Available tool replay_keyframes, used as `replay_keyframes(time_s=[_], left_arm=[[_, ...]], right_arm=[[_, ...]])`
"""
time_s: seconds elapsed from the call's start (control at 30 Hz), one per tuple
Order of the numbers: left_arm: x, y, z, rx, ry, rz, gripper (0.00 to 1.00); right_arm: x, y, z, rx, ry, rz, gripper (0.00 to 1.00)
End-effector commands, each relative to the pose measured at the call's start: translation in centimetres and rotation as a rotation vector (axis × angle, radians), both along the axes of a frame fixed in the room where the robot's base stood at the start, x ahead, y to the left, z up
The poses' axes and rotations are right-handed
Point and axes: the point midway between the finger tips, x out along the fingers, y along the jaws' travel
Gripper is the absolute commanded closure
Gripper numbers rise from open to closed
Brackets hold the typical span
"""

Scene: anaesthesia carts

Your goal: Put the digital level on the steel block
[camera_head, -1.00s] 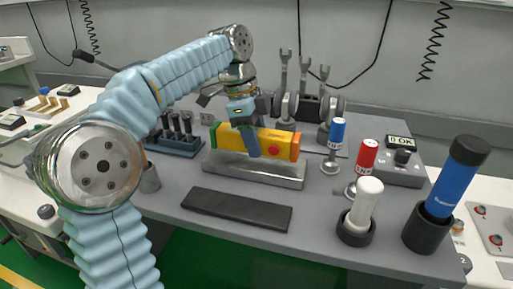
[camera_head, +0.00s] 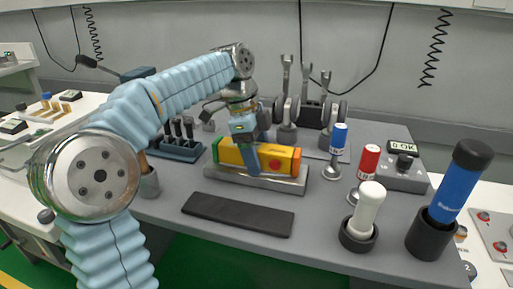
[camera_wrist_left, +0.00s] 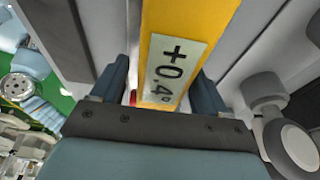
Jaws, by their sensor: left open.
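The digital level (camera_head: 226,155), a yellow bar with a green end, an orange end and a red spot, lies lengthwise along the top of the steel block (camera_head: 285,184) and appears to rest on it. In the left wrist view the level (camera_wrist_left: 195,20) shows a display reading +0.4°. My left gripper (camera_head: 253,163) points down over the level's middle, its open fingers on either side of the bar. One finger hides part of the level's front face. My right gripper is not in view.
A dark flat bar (camera_head: 238,214) lies in front of the block. To the right stand a blue-topped piece (camera_head: 339,136), a red-topped piece (camera_head: 369,160), a white-handled piece (camera_head: 369,206) and a blue cylinder (camera_head: 459,190). A grey box with an OK display (camera_head: 402,146) is behind them.

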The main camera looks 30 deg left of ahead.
Motion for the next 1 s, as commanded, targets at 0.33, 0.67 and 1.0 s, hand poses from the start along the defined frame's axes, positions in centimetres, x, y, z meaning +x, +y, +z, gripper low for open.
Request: replay_keyframes(time_s=[0.33, 0.67, 1.0], left_arm=[[-0.2, 1.5, 6.1, 0.000, -0.004, 0.001, 0.25], [-0.6, 2.9, 11.4, 0.000, -0.001, 0.000, 0.25], [-0.7, 3.1, 11.8, 0.000, 0.000, 0.000, 0.25]], right_arm=[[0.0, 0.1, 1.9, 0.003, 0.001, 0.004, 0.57], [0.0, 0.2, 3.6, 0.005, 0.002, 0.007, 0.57], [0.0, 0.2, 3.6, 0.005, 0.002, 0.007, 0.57]])
